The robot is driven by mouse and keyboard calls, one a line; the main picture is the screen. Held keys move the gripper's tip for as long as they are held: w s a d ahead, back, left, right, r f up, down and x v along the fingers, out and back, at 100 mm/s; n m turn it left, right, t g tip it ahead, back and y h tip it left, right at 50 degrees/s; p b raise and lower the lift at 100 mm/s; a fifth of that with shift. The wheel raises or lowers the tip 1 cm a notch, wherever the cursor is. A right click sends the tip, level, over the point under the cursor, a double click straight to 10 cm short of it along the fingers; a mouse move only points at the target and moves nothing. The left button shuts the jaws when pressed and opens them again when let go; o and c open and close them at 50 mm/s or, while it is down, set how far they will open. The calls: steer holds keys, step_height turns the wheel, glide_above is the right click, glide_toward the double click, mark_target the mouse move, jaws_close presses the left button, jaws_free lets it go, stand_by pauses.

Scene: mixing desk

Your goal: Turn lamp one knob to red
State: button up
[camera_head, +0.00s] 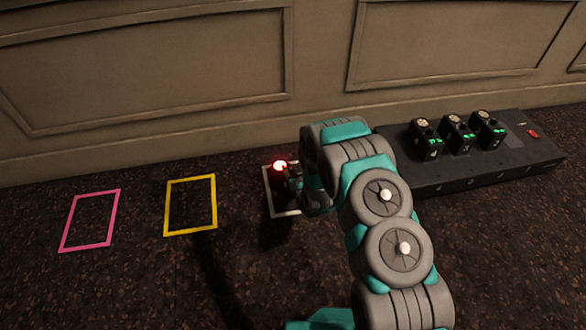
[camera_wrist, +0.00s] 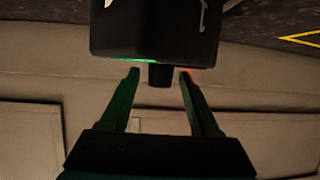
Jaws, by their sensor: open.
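In the wrist view a dark box (camera_wrist: 155,30) fills the top, with a small dark knob-like stub (camera_wrist: 160,74) jutting from its near edge. My gripper (camera_wrist: 159,75) is open, one finger on each side of the stub, with gaps showing. A green glow lies along the box edge and the left finger, and a red glow by the right fingertip. In the head view a red-lit lamp (camera_head: 280,165) glows at the white outlined rectangle (camera_head: 267,193), just left of my gripper (camera_head: 296,180). My arm hides much of that spot. I cannot read which lamp this is.
A long black console (camera_head: 470,176) at right holds several small units (camera_head: 458,134) with green displays and a red switch (camera_head: 533,134). A yellow outline (camera_head: 190,233) and a pink outline (camera_head: 84,246) lie empty at left. A panelled wall (camera_head: 160,75) stands behind.

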steer(key=v, duration=0.8)
steer(key=shift+p, duration=0.35)
steer(key=shift+w, duration=0.1)
